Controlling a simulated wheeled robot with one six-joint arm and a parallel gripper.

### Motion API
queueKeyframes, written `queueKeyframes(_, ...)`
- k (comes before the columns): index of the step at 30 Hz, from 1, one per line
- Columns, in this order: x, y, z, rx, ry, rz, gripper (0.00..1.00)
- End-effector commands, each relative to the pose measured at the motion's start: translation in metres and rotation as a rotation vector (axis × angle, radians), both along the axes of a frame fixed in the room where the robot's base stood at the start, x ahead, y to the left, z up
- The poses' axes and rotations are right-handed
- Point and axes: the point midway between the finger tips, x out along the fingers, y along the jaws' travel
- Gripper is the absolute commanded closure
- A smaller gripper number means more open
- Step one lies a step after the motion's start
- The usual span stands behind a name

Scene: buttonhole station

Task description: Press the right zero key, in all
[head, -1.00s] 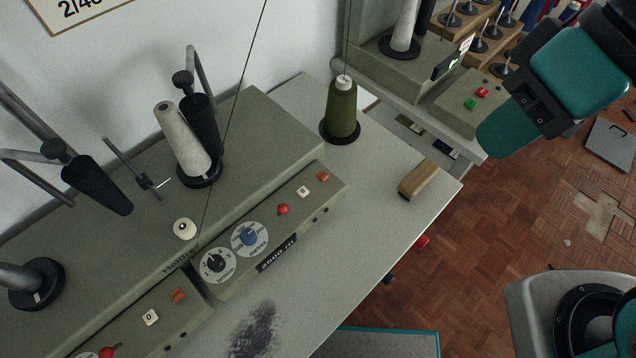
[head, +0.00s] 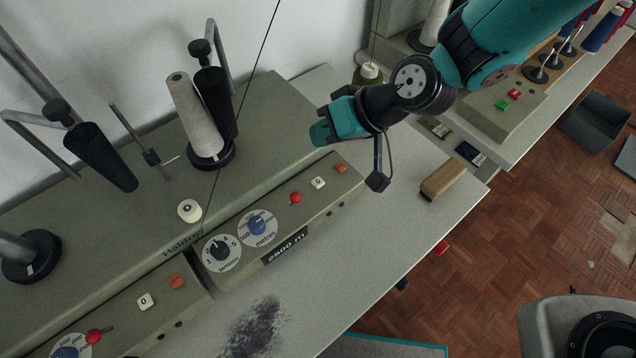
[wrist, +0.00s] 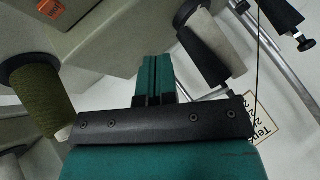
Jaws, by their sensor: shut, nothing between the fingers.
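The right zero key (head: 318,183), a small white key marked 0, sits on the sloped front panel of the right winder unit, between a red knob (head: 295,198) and an orange switch (head: 340,168). A second zero key (head: 145,301) is on the left unit's panel. My gripper (head: 318,134) is shut and empty, held above the winder housing, up from the right zero key in the picture and apart from it. In the wrist view my shut fingers (wrist: 154,78) point toward the wall. No zero key is recognisable there.
A white cone (head: 190,115) stands on the housing left of my gripper, with a thin dark thread nearby. An olive spool (wrist: 38,95), mostly hidden behind my arm in the head view, stands on the table. A wooden block (head: 442,181) lies near the table edge.

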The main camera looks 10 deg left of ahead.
Motion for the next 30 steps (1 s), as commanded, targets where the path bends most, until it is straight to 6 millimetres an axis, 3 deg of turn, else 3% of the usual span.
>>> queueKeyframes(3, 0.001, 0.006, -0.013, 0.012, -0.003, -0.006, 1.00)
queueKeyframes(19, 0.001, 0.006, -0.021, 0.012, -0.003, -0.008, 1.00)
queueKeyframes(30, 0.001, 0.006, -0.068, 0.011, -0.002, -0.007, 1.00)
